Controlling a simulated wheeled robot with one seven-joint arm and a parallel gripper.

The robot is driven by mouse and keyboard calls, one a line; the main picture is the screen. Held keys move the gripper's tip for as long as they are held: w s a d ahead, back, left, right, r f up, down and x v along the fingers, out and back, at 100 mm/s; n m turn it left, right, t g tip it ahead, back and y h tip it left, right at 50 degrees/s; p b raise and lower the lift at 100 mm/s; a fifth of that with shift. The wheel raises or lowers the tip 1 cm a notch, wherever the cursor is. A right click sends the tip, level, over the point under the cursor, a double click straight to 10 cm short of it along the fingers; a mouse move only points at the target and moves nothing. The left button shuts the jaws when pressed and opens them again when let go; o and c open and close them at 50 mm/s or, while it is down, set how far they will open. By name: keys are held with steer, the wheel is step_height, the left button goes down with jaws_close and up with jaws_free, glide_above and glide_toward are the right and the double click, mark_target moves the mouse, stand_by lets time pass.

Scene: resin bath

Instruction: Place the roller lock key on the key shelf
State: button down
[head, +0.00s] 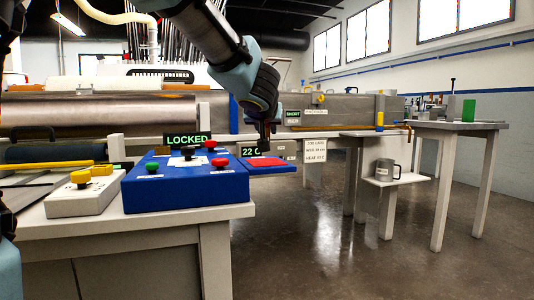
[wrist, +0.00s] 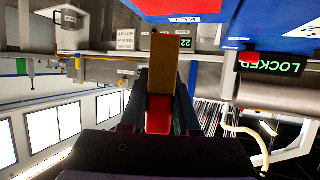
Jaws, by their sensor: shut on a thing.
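My gripper (head: 264,144) is shut on the roller lock key. In the wrist view, my gripper (wrist: 160,112) has its dark fingers on either side of the key's red part (wrist: 159,116), and a tan-yellow bar (wrist: 163,66) sticks out beyond the fingertips. The key is too small to make out in the head view. A blue shelf (head: 280,169) with a red pad, which looks like the key shelf, juts from the right side of the blue control box. In the head view, my gripper appears just above the shelf's pad; the shelf also shows in the wrist view (wrist: 218,24).
A grey mug (head: 387,169) stands on a low ledge at right. Open floor lies right of the bench.

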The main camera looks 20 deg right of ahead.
step_height(320, 180, down, 4)
steer(key=b, duration=0.3)
steer(key=shift+r, duration=0.3)
steer(key=c, duration=1.1)
jaws_free()
steer(key=shift+f, duration=0.25)
steer(key=o, duration=0.4)
steer(key=shift+o, duration=0.2)
steer(key=shift+r, duration=0.1)
